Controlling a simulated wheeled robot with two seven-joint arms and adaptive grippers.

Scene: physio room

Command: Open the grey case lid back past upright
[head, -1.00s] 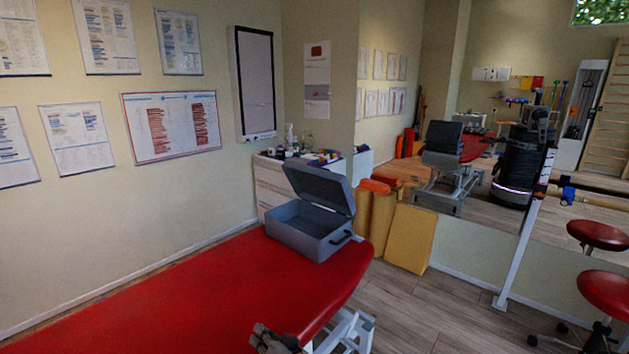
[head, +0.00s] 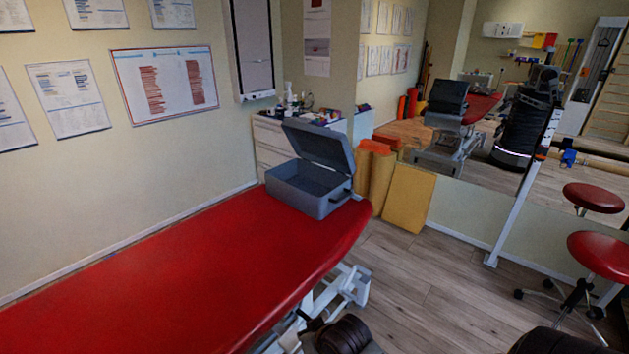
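The grey case (head: 300,199) stands on the far end of the red treatment couch, with a dark handle on its right-front side. Its lid (head: 318,147) is raised high from the far right edge of the box. The lid appears to lean somewhat to the left, over the open box; its exact angle is hard to tell. The inside of the box looks empty as far as it shows. Nothing of mine touches the case. Dark rounded parts of my arms show at the bottom edge, but neither gripper's fingers can be made out.
The red couch top (head: 170,265) is bare between me and the case. Yellow and orange rolls and a yellow block (head: 408,197) stand beyond the case. A cabinet (head: 273,145) stands behind it. Red stools (head: 595,198) are at right; wood floor is clear between.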

